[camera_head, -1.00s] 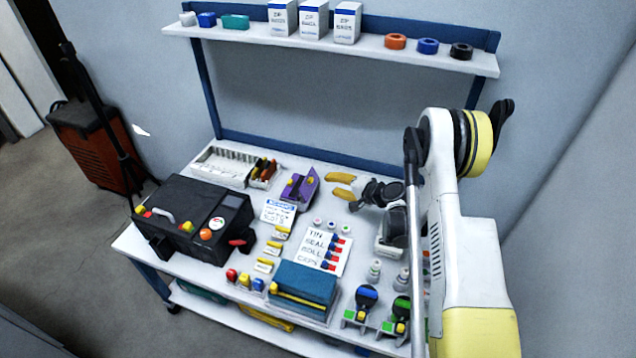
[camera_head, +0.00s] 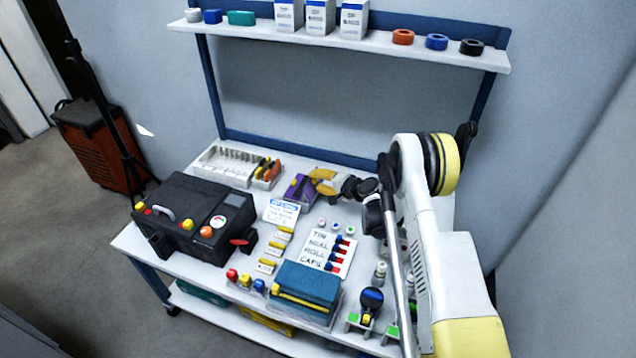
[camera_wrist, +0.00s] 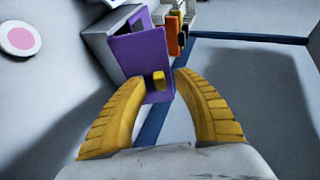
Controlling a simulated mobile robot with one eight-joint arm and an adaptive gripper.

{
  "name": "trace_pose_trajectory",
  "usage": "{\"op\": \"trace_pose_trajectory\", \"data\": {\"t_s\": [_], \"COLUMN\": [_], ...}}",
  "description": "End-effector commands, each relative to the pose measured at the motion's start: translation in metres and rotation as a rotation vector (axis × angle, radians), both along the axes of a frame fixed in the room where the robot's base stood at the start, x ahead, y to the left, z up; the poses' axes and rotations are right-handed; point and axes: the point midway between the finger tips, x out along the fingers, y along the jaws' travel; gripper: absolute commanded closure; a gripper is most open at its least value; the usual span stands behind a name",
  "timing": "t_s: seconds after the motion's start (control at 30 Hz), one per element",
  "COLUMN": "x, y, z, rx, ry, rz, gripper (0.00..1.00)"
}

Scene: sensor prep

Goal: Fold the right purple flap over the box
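The small box with purple flaps (camera_head: 296,186) stands at the back middle of the table. In the wrist view a purple flap (camera_wrist: 142,52) stands raised, with a yellow tab (camera_wrist: 159,80) low on its face. A grey-white side of the box (camera_wrist: 101,46) shows to its left. My gripper (camera_head: 316,181) is just right of the box, its yellow fingers spread. In the wrist view the fingertips (camera_wrist: 160,77) are apart on either side of the yellow tab, with nothing clamped. I cannot tell whether a fingertip touches the flap. The box's far side is hidden.
A white tray (camera_head: 211,169) and a bin of coloured tools (camera_head: 266,172) are left of the box. A white sign (camera_head: 282,213) stands in front of it. A black case (camera_head: 185,245) is front left. The shelf (camera_head: 350,39) hangs above the table's back.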

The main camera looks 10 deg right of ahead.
Motion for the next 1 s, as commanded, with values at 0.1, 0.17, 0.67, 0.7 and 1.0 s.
{"op": "trace_pose_trajectory", "data": {"t_s": [0.1, 0.17, 0.67, 0.7, 1.0], "x": [0.000, 0.000, 0.001, 0.001, 0.008], "y": [0.000, 0.000, 0.001, 0.002, 0.013], "z": [0.000, 0.000, 0.001, 0.002, 0.005], "rx": [0.000, 0.000, -0.022, -0.034, -0.188], "ry": [0.000, 0.000, 0.014, 0.021, 0.124], "rz": [0.000, 0.000, 0.000, 0.001, 0.003], "gripper": [0.68, 0.86, 1.00, 1.00, 1.00]}}
